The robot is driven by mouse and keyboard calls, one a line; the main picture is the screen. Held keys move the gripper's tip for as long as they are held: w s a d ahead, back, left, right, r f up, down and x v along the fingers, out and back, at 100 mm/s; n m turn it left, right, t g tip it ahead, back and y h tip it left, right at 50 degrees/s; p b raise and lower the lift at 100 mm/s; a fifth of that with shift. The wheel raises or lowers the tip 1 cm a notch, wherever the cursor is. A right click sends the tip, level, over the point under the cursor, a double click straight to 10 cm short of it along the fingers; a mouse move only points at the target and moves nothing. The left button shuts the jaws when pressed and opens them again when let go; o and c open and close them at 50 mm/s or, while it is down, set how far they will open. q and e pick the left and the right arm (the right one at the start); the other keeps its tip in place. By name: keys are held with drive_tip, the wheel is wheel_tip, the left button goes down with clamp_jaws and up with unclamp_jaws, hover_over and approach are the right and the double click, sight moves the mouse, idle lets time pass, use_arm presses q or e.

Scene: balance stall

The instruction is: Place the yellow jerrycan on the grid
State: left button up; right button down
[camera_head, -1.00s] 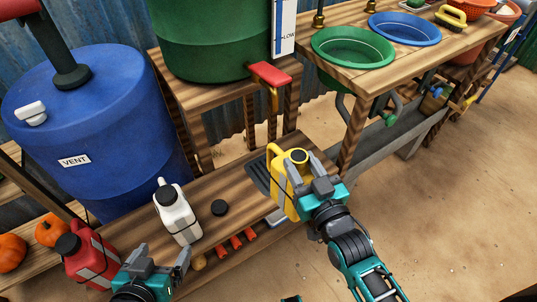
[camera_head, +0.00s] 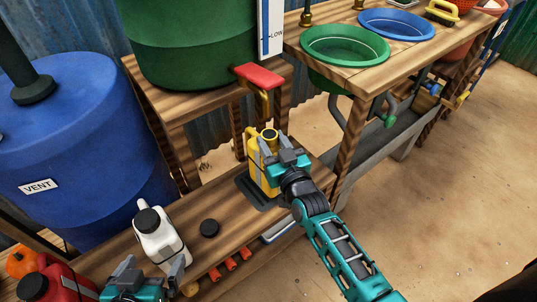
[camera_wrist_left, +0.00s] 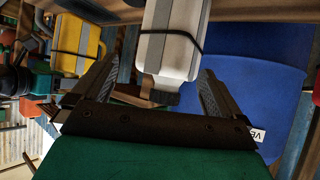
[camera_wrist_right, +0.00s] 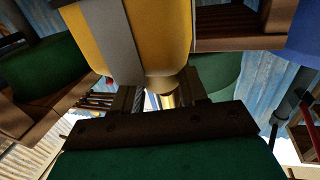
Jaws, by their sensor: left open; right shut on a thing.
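The yellow jerrycan (camera_head: 254,168) is upright in my right gripper (camera_head: 270,150), which is shut on its upper part near the dark cap. It stands at or just above the dark grid (camera_head: 262,201) on the wooden bench; I cannot tell whether it touches. It also shows large in the right wrist view (camera_wrist_right: 165,35) and at the left of the left wrist view (camera_wrist_left: 78,42). My left gripper (camera_head: 160,275) is open beside a white jerrycan (camera_head: 160,240) with a black cap. In the left wrist view the white jerrycan (camera_wrist_left: 172,50) lies between the open fingers, with no clear contact.
A red jerrycan (camera_head: 55,283) stands at the bench's near left. A green barrel (camera_head: 185,45) with a red-handled tap (camera_head: 258,77) stands behind the grid. A blue VENT barrel (camera_head: 85,140) is at left.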

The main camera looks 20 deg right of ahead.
sight(168, 259)
use_arm(q)
drive_tip(key=shift+w+a+f+b, duration=0.15)
drive_tip(key=shift+f+b, duration=0.1)
drive_tip(key=shift+f, duration=0.2)
drive_tip(key=shift+w+d+f+b, duration=0.1)
drive_tip(key=shift+f+b, duration=0.1)
drive_tip(key=shift+f, duration=0.2)
use_arm(e)
drive_tip(key=w, duration=0.2)
drive_tip(key=shift+w+a, duration=0.1)
drive_tip(key=shift+w, duration=0.25)
use_arm(q)
wheel_tip(168, 259, down, 4)
drive_tip(key=b, duration=0.4)
drive_tip(key=shift+s, duration=0.15)
drive_tip(key=shift+d+r, duration=0.2)
drive_tip(key=shift+r, duration=0.5)
use_arm(e)
wheel_tip(168, 259, down, 3)
drive_tip(key=shift+f, duration=0.3)
use_arm(q)
drive_tip(key=shift+f, duration=0.15)
use_arm(e)
drive_tip(key=c, duration=0.6)
unclamp_jaws()
